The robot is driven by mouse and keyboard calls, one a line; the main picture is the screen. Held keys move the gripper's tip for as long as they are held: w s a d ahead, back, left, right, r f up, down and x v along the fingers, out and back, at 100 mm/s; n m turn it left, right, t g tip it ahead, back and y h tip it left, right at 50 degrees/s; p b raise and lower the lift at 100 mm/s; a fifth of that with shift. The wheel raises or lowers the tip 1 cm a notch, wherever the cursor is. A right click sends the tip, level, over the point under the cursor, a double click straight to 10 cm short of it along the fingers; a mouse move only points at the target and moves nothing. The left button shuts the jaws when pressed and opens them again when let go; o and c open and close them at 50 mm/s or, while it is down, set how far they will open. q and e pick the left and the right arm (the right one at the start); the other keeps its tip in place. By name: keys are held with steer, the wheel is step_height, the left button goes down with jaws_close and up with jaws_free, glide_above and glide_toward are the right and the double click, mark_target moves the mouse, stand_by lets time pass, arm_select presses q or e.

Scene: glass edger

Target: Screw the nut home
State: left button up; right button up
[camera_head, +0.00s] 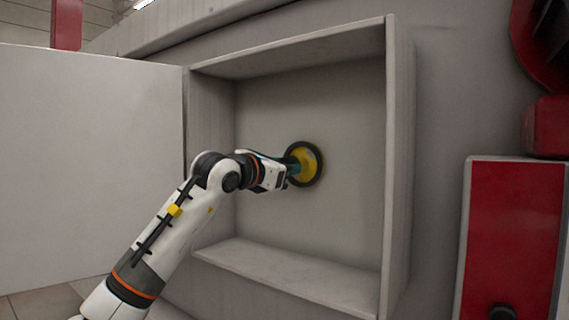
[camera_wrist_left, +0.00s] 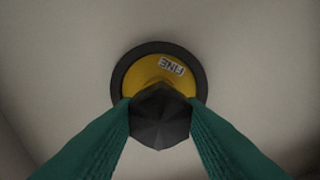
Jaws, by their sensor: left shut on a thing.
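The black nut (camera_wrist_left: 160,117) is between the green fingers of my left gripper (camera_wrist_left: 160,112) in the left wrist view, and the gripper is shut on it. Behind the nut is a round yellow disc (camera_wrist_left: 141,76) with a dark rim and a label reading "FINE". In the head view the yellow disc (camera_head: 309,164) sits against the back wall of an open cabinet. My left gripper (camera_head: 292,165) reaches into the cabinet from the left and meets the disc's middle. The nut is hidden by the gripper in the head view. My right gripper is not seen.
The open grey cabinet (camera_head: 398,150) has side walls, a top and a bottom ledge (camera_head: 290,272) around my arm. A pale door panel (camera_head: 90,160) stands open at the left. A red box (camera_head: 512,235) is at the right. The cabinet's lower interior is clear.

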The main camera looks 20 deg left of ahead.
arm_select(q)
steer(key=m+p, duration=0.1)
steer(key=m, duration=0.1)
steer(key=m+p, duration=0.1)
steer(key=m, duration=0.1)
steer(key=m+p, duration=0.1)
steer(key=m, duration=0.1)
steer(key=shift+r, duration=0.35)
steer(key=o, duration=0.7)
steer(key=shift+f+m, duration=0.3)
steer(key=shift+m, duration=0.5)
steer(key=o, duration=0.5)
steer(key=shift+c, duration=0.2)
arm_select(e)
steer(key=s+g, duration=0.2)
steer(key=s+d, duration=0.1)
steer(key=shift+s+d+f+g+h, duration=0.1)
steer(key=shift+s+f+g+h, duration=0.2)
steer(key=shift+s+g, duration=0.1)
arm_select(q)
steer(key=b+v, duration=0.3)
steer(key=v, duration=0.3)
steer(key=shift+b, duration=0.4)
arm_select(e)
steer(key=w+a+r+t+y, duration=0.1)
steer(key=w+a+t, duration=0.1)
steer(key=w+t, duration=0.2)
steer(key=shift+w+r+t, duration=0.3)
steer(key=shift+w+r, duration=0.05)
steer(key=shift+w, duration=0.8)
